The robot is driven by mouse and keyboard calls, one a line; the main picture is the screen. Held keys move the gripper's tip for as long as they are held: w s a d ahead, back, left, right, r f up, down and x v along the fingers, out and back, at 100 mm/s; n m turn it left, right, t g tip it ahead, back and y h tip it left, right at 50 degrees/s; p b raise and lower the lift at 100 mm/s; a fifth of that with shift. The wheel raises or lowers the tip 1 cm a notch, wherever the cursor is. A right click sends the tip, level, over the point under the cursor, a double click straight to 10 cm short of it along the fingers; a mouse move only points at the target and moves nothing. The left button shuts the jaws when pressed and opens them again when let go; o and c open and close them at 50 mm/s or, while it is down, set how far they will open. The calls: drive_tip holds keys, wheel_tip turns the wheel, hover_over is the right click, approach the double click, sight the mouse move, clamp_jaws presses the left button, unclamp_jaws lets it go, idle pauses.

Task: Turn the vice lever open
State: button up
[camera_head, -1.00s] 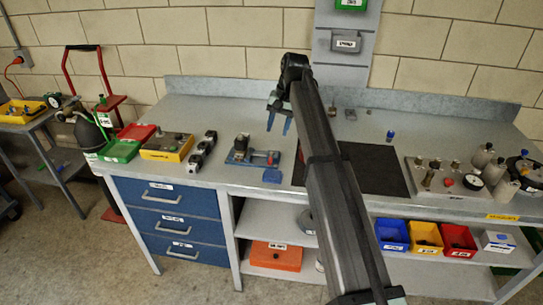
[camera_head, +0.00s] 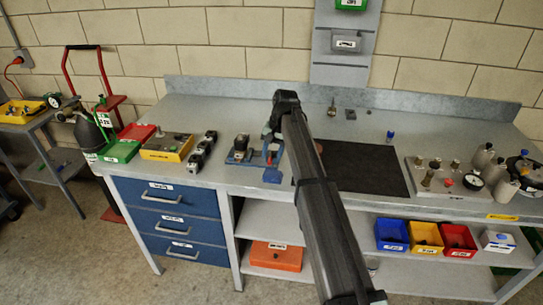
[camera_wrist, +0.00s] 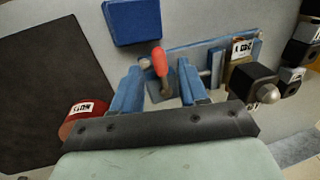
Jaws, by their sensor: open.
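The vice (camera_head: 238,157) is blue and sits on the bench left of the black mat. It also shows in the wrist view (camera_wrist: 210,50), with a labelled tan and black part (camera_wrist: 243,75) at its right end. Its lever has a red handle (camera_wrist: 159,62) and stands between the fingers of my gripper (camera_wrist: 158,88). The blue fingers are apart, one on each side of the lever; I cannot tell whether either touches it. In the head view my gripper (camera_head: 270,142) is over the vice's right end, partly hidden by my arm.
A blue block (camera_head: 272,176) lies in front of the vice. A red labelled cylinder (camera_wrist: 82,120) stands near the mat (camera_head: 365,170). Black fittings (camera_head: 203,150) stand left of the vice, then a yellow tray (camera_head: 166,148).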

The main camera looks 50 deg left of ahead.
drive_tip(key=shift+s+a+f, duration=0.1)
drive_tip(key=shift+f, duration=0.6)
clamp_jaws()
